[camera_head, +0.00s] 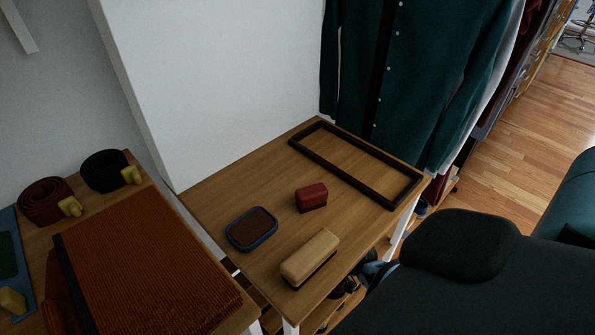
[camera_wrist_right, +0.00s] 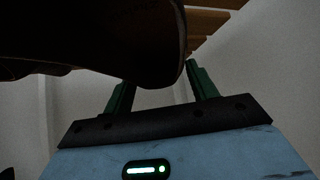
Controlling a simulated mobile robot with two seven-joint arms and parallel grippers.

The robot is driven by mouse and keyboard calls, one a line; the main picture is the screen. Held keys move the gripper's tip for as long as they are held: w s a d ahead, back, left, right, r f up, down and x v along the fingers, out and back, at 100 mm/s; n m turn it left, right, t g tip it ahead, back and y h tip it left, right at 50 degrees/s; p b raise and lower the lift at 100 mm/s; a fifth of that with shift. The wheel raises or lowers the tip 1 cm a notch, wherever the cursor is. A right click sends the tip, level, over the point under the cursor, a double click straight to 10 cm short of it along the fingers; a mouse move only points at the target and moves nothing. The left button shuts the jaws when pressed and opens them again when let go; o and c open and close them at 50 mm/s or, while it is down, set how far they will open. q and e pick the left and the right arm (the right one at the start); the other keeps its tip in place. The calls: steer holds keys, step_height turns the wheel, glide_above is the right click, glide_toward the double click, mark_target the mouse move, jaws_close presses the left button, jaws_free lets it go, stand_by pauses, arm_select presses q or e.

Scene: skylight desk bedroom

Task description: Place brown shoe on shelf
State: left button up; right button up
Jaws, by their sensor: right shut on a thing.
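In the right wrist view, a dark brown shoe (camera_wrist_right: 105,35) fills the upper left, with its lighter sole edge showing. My right gripper (camera_wrist_right: 160,76) is shut on the shoe; its two green fingers reach up to the shoe, whose dark body hides part of the grip. Wooden slats (camera_wrist_right: 215,20) show above and behind the shoe in dim light. In the head view, part of a low wooden shelf (camera_head: 322,312) shows under the small wooden table, with dark items on it. Neither gripper shows in the head view.
The small wooden table (camera_head: 228,200) holds a dark frame tray (camera_head: 348,174), a red-brown brush (camera_head: 311,198), a tan brush (camera_head: 310,257) and a blue-rimmed tin (camera_head: 251,229). Dark green clothes (camera_head: 420,70) hang behind. Rolled belts (camera_head: 45,200) lie left. Wood floor is open at right.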

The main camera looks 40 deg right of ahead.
steer(key=shift+w+a+r, duration=0.1)
steer(key=shift+w, duration=0.1)
steer(key=f, duration=0.1)
steer(key=f+b, duration=0.2)
steer(key=shift+w+a+f, duration=0.15)
steer(key=shift+w+f, duration=0.15)
steer(key=shift+f, duration=0.05)
steer(key=shift+w, duration=0.1)
steer(key=o, duration=1.6)
